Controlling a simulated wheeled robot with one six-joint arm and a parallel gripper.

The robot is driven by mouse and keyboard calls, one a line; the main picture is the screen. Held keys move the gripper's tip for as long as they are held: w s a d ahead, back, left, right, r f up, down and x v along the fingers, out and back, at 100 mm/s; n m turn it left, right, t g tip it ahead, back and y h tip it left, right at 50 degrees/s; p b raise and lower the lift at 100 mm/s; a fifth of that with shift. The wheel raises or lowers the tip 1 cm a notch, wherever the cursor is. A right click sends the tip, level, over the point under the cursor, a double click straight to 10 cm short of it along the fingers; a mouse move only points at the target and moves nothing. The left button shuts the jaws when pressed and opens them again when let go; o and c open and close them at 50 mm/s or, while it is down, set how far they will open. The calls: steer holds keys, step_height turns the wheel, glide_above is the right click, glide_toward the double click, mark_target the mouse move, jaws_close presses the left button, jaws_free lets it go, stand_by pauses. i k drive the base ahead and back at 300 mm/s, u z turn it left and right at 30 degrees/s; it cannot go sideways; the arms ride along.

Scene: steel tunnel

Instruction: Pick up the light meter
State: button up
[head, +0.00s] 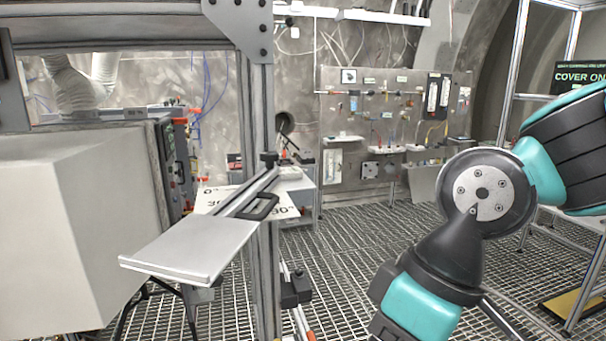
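I cannot make out a light meter for certain in the head view. Small tools and devices hang on the grey pegboard panel (346,108) at the back, too small to tell apart. My teal and black arm links fill the right side of the view. My gripper is not in view, so its opening and what it may hold are hidden.
A tilted light-grey plate (190,247) on a metal frame juts out at centre left, beside a large pale box (70,225). A metal upright post (265,190) stands behind the plate. A small bench (293,183) stands further back. Open grating floor (355,240) lies in the middle.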

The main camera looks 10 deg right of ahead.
mark_target(287, 173)
steer(key=z, duration=0.9)
steer(key=i, duration=2.65)
steer(key=u, duration=2.7)
